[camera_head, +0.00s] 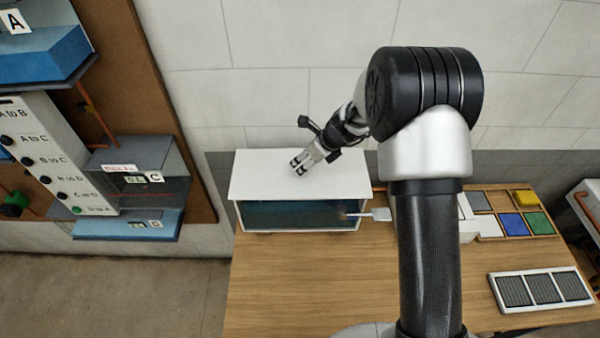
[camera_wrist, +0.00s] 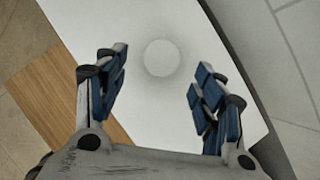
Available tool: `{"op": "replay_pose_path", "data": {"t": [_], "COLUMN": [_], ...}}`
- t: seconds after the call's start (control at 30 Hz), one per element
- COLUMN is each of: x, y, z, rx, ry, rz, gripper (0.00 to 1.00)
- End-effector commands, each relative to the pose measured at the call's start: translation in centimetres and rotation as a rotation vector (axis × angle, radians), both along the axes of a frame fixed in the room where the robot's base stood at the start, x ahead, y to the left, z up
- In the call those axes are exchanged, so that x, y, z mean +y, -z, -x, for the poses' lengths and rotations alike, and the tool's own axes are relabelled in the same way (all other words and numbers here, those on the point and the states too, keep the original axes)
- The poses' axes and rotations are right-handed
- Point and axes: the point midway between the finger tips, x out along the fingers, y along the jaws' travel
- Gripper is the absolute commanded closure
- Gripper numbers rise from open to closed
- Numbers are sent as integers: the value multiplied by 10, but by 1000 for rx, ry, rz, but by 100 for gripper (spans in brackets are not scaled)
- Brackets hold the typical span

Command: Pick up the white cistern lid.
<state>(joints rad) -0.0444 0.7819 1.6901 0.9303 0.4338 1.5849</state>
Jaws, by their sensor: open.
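The white cistern lid (camera_head: 262,172) lies flat on top of a glass-fronted tank (camera_head: 290,216) at the back of the wooden table. In the wrist view the lid (camera_wrist: 150,20) fills most of the picture, with a pale round knob or disc (camera_wrist: 161,57) on it. My gripper (camera_head: 299,165) is over the lid, pointing down. In the wrist view my gripper (camera_wrist: 160,90) is open, with its blue-padded fingers apart and the disc between and beyond them. Nothing is held. I cannot tell how far the fingertips are above the lid.
A small lever (camera_head: 378,214) sticks out at the tank's right. A tray with coloured tiles (camera_head: 511,226) and a grey three-panel grille (camera_head: 541,290) are on the table's right. A labelled panel (camera_head: 45,150) stands at left. The table front (camera_head: 300,285) is clear.

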Motion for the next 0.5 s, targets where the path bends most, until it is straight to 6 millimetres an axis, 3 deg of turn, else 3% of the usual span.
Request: {"op": "replay_pose_path", "data": {"t": [0.3, 0.5], "x": [14, 17], "y": [37, 45], "z": [-16, -20], "rx": [2, -1], "ry": [-2, -2], "rz": [0, 1], "gripper": [37, 37]}}
